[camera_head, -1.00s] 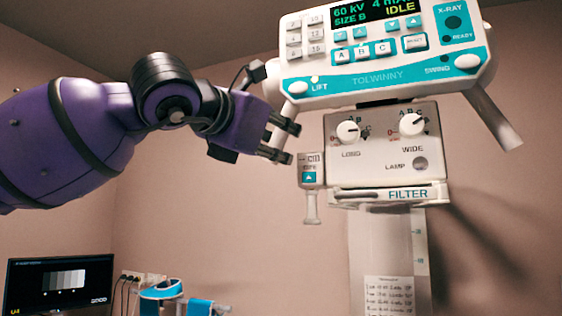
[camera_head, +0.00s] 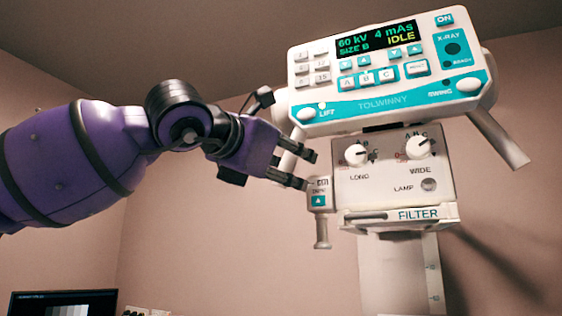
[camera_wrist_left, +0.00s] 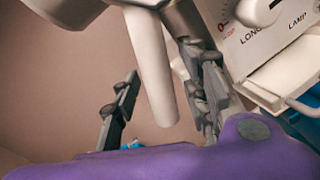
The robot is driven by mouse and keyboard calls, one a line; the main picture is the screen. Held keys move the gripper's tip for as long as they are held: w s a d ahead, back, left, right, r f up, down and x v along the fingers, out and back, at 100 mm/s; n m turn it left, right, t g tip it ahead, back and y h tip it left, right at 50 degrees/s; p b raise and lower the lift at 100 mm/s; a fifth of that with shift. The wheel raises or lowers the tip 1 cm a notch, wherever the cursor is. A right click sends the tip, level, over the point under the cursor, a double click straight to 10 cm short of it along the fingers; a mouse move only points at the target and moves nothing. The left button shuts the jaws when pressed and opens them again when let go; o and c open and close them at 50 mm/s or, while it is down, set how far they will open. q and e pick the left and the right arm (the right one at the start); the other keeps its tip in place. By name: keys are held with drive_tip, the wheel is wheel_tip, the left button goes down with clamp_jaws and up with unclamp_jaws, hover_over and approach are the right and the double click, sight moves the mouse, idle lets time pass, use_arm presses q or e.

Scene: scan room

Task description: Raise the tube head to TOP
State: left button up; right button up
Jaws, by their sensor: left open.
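The tube head (camera_head: 387,73) is a white box with a teal panel, lit screen and IDLE reading. LIFT is marked at its left end and SWING at its right. Below it hangs a white collimator box (camera_head: 390,183) with two knobs and a FILTER slot. My left gripper (camera_head: 306,170) is open at the left side of the tube head. A white bar handle (camera_wrist_left: 150,65) runs between its two fingers in the left wrist view, with gaps on both sides. In the head view the handle is partly hidden by the gripper. My right gripper is not in view.
Another bar handle (camera_head: 498,138) slopes down at the right. A column (camera_head: 402,270) stands below and behind. A monitor (camera_head: 65,303) is at bottom left.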

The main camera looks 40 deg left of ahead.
use_arm(q)
drive_tip(key=s, duration=1.2)
drive_tip(key=shift+d, duration=0.1)
